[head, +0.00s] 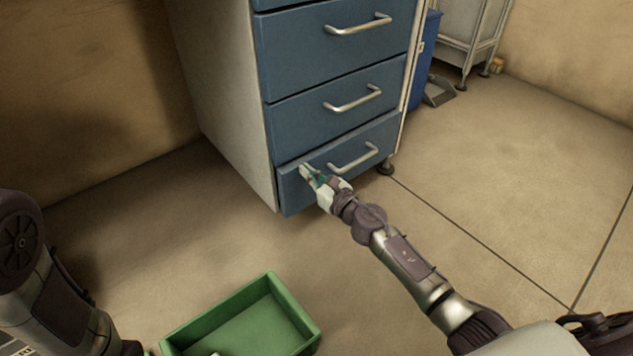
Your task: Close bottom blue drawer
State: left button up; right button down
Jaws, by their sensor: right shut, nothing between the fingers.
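The bottom blue drawer (290,190) is the lowest of the blue drawers in a pale cabinet (222,90). Its front stands slightly out from the cabinet, so it looks a little open. A silver handle (353,160) runs across its front. My right gripper (306,171) is shut and empty, its fingertips at the left part of the drawer front, left of the handle. I cannot tell whether they touch it. The gripper hides part of the drawer front. My left arm shows at the lower left, but its gripper is out of view.
A green bin (300,322) stands on the floor in front of the cabinet. A blue bin (426,58), a dustpan (440,92) and a wheeled metal rack (468,45) are behind, to the right. The floor at right is clear.

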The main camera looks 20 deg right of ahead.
jog(key=shift+r+x, duration=0.25)
jog(key=shift+x, duration=0.95)
jog(key=shift+d, duration=0.15)
